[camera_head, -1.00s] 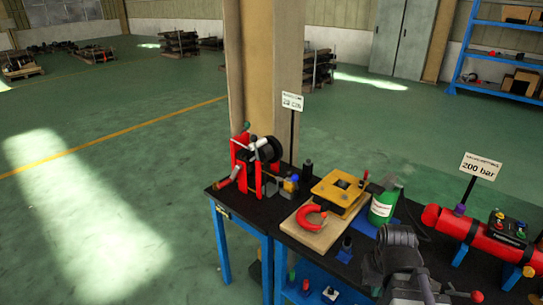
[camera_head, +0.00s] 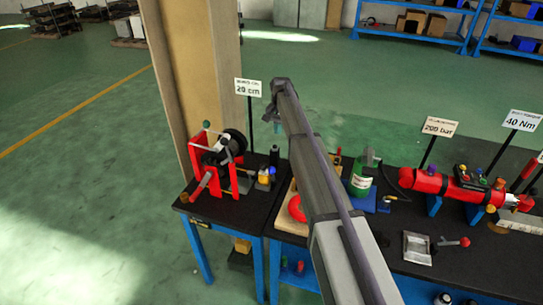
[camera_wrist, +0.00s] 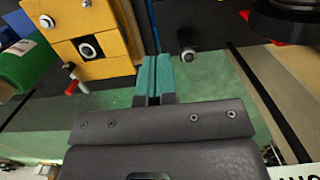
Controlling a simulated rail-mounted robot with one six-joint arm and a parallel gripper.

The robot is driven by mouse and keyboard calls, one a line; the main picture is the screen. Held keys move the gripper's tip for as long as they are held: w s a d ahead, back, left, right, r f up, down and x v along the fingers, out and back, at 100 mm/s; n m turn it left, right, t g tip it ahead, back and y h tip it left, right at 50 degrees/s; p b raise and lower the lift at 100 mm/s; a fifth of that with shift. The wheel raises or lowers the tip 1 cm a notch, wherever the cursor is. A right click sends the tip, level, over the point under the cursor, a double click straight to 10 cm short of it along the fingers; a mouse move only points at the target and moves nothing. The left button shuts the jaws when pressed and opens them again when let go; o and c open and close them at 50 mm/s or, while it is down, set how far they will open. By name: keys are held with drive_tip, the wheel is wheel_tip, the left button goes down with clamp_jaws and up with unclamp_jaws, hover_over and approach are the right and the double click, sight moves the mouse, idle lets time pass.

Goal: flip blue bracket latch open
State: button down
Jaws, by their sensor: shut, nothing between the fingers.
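My gripper (camera_head: 276,127) is at the end of my raised arm in the head view, near the "20 cm" sign and above the back of the bench. Its teal fingers (camera_wrist: 153,76) are together and empty in the wrist view. A small yellow part with blue on it (camera_head: 265,178) stands beside the red winch (camera_head: 215,170) on the left bench. I cannot tell whether its blue portion is the bracket latch. My gripper is apart from it. The wrist view shows a yellow block (camera_wrist: 112,68) with a silver knob and a red-tipped lever (camera_wrist: 73,82); no blue latch is clear there.
A red ring (camera_head: 297,208) is partly hidden by my arm. The sign (camera_head: 249,88) and a tan column (camera_head: 195,75) rise behind. A dark cylinder (camera_wrist: 187,57) is near my fingers in the wrist view.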

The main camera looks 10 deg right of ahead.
drive_tip(key=b, duration=1.2)
hover_over(273, 174)
drive_tip(key=w+d, duration=0.3)
drive_tip(key=w, duration=0.4)
wheel_tip(273, 174, down, 12)
drive_tip(key=s+a, duration=0.2)
drive_tip(key=s, duration=0.1)
drive_tip(key=shift+s+f, duration=0.15)
drive_tip(key=shift+s, duration=0.05)
drive_tip(key=shift+d, duration=0.1)
